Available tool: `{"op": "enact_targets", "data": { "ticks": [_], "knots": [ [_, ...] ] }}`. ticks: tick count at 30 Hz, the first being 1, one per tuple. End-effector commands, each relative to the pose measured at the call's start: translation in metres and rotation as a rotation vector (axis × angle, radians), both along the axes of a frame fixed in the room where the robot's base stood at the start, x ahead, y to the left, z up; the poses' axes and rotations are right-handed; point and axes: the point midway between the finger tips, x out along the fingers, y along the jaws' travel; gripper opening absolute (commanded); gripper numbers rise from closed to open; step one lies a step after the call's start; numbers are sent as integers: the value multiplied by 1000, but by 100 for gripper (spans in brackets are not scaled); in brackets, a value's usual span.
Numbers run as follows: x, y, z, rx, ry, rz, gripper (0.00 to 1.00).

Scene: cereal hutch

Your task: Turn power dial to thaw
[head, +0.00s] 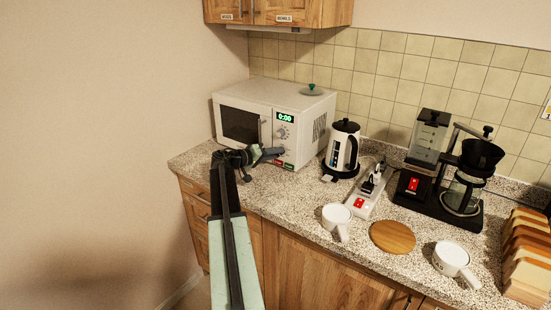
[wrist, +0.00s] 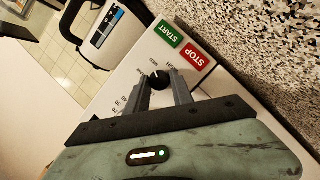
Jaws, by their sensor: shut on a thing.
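The white microwave (head: 262,118) stands at the back left of the counter, its display reading 0:00. My gripper (head: 278,152) is at the lower part of its control panel, in front of the lower dial. In the wrist view, my gripper (wrist: 158,84) has one finger on each side of the small black power dial (wrist: 157,77) and is shut on it. MED and HIGH show beside the dial; a thaw mark cannot be made out. The green START button (wrist: 163,34) and red STOP button (wrist: 195,60) lie close by. An upper dial (head: 283,132) sits under the display.
A white kettle (head: 338,148) stands right of the microwave, with a power strip (head: 366,196) beside it. A coffee maker (head: 455,180), two white mugs, a wooden coaster (head: 392,237) and bread are further right. The counter (head: 285,190) before the microwave is mostly clear.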

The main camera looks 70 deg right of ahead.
Motion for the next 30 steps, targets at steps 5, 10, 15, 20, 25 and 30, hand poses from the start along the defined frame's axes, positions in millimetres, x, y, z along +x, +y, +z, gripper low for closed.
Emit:
{"op": "enact_targets", "data": {
  "ticks": [5,10,15,20,25,30],
  "knots": [
    [1,0,-8,45,158,-2,0],
    [0,0,-9,87,315,-3,0],
    [0,0,-10,129,469,-2,0],
    [0,0,-10,164,606,-2,0],
    [0,0,-10,197,730,-2,0],
    [0,0,-9,221,824,0,0]
  ]
}}
